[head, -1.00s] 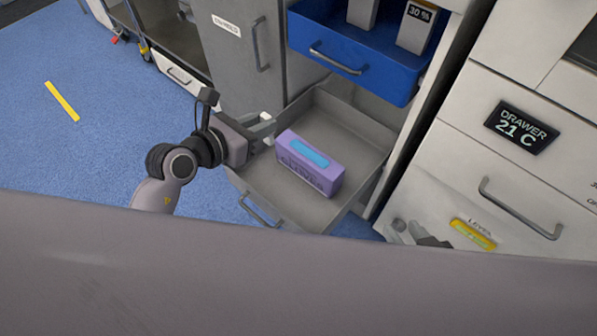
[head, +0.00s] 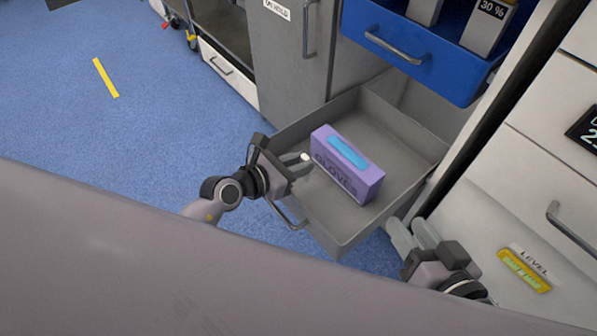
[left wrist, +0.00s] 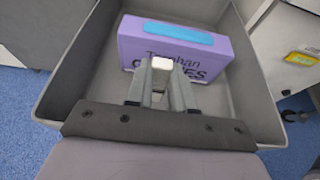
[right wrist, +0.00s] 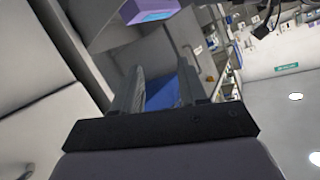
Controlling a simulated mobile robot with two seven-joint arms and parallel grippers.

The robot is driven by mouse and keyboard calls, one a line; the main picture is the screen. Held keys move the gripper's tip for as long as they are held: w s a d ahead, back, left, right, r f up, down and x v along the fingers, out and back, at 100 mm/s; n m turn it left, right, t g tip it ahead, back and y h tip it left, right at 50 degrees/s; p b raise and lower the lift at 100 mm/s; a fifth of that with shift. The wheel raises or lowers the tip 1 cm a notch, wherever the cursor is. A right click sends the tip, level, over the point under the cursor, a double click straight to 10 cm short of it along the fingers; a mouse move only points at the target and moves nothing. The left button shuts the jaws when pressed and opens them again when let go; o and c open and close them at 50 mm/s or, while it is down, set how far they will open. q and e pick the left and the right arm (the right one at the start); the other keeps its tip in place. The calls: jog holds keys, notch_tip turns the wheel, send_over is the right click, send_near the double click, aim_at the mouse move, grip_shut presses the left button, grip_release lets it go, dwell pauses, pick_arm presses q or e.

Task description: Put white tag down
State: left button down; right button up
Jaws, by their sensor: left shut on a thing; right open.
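The white tag (left wrist: 163,63) is a small white piece between the fingertips of my left gripper (left wrist: 160,85). It shows as a small white spot in the head view (head: 305,157). My left gripper (head: 298,166) is shut on it, at the near left side of the open grey drawer (head: 345,225). The tag is close in front of the purple glove box (head: 348,165); I cannot tell whether they touch. My right gripper (head: 412,236) is open and empty, just right of the drawer's near right corner. Its spread fingers also show in the right wrist view (right wrist: 160,90).
A blue drawer (head: 400,50) hangs open above and behind the grey drawer. A grey cabinet door (head: 290,60) stands behind. Bare drawer floor lies around the glove box.

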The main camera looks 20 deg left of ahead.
pick_arm(q)
notch_tip(320, 180, down, 2)
jog(key=shift+f+b, duration=0.1)
jog(key=shift+b, duration=0.2)
pick_arm(e)
jog(key=shift+a+f, duration=0.1)
pick_arm(q)
jog(key=shift+f, duration=0.4)
jog(key=shift+f+b, duration=0.25)
jog(key=shift+b, duration=0.1)
jog(key=c, duration=1)
grip_release()
pick_arm(e)
jog(key=shift+d+t, duration=0.2)
jog(key=shift+t, duration=0.1)
pick_arm(q)
jog(key=shift+r, duration=0.2)
